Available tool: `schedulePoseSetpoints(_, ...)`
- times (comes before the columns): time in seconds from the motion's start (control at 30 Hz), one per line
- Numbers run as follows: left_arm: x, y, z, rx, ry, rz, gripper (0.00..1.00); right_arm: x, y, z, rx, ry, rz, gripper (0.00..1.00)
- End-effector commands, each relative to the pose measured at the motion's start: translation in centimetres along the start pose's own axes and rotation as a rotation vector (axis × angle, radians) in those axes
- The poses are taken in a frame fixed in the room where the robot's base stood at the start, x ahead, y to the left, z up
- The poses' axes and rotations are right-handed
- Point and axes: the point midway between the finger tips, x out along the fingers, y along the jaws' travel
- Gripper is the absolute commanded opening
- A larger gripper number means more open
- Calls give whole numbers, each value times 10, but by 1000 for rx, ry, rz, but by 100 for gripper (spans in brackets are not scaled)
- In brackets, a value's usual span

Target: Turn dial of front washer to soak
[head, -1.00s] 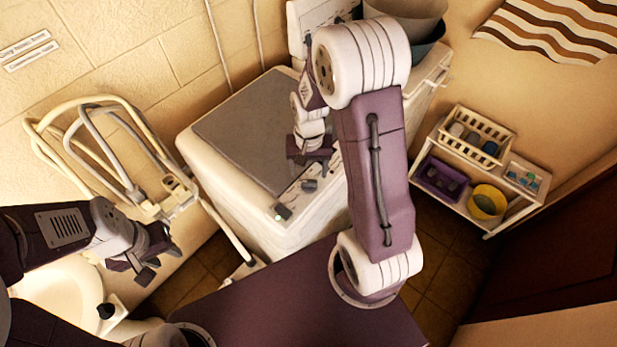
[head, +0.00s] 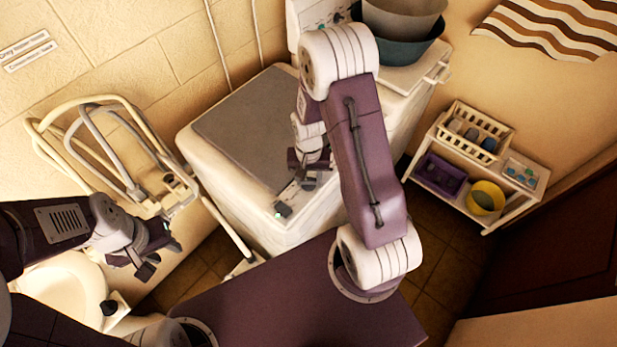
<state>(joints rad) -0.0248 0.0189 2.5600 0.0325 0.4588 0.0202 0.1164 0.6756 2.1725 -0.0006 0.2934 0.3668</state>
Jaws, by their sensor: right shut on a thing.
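The front washer (head: 262,236) is a white machine with a grey top (head: 235,125) in the middle of the head view. Its narrow control strip runs along the right edge of the top, with a small pale-green and dark part (head: 283,210) at the near corner. My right gripper (head: 309,181) is down at this strip, shut on a small dark dial there. The gripper hides most of the dial and its markings, so its setting cannot be read. My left gripper (head: 157,262) is open and empty, over the area left of the washer near the white basin (head: 62,285).
A second washer (head: 408,82) with basins (head: 405,40) on it stands behind. A white shelf (head: 450,205) with baskets and a yellow bucket (head: 485,197) is at right. Bent pipes (head: 85,110) stand by the left wall. Tiled floor lies between.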

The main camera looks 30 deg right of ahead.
Motion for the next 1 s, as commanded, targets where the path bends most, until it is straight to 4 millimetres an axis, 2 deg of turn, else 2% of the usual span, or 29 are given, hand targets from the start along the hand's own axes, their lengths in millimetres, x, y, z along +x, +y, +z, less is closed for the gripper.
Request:
schedulePoseSetpoints(0.37,1,0,0,0,0,0,36,0,-1,0,151,0,0,3)
schedulePoseSetpoints(1.0,4,0,0,0,0,0,36,-1,-3,-1,748,1,-1,3)
